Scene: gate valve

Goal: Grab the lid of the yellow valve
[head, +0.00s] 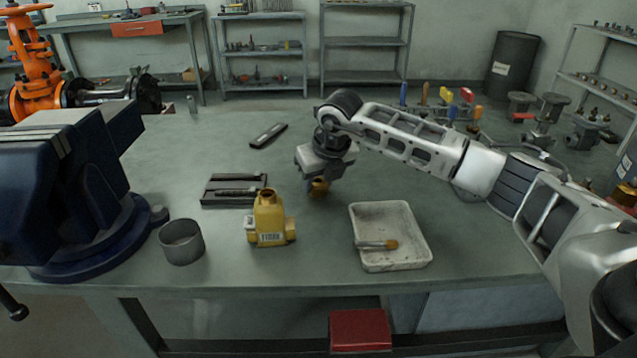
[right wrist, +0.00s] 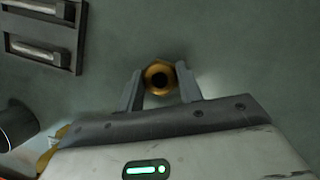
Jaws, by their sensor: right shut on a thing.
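The yellow valve body (head: 269,222) stands upright on the workbench, its top opening bare. My right gripper (head: 319,184) is to the right of and behind it, low over the bench, pointing down. It is shut on a small yellow-brass lid (head: 319,188). In the right wrist view the lid (right wrist: 160,77) sits between the two fingers, with a dark round hole in its middle. I cannot tell whether the lid touches the bench. A corner of the yellow valve shows at the left edge of the right wrist view (right wrist: 50,150). My left gripper is not in view.
A white tray (head: 417,256) with a brush lies right of the valve. A metal cup (head: 181,242) and a large blue vise (head: 70,190) stand left. A dark tool tray (head: 215,204) lies behind the valve. Screwdrivers and small valves stand at the back right.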

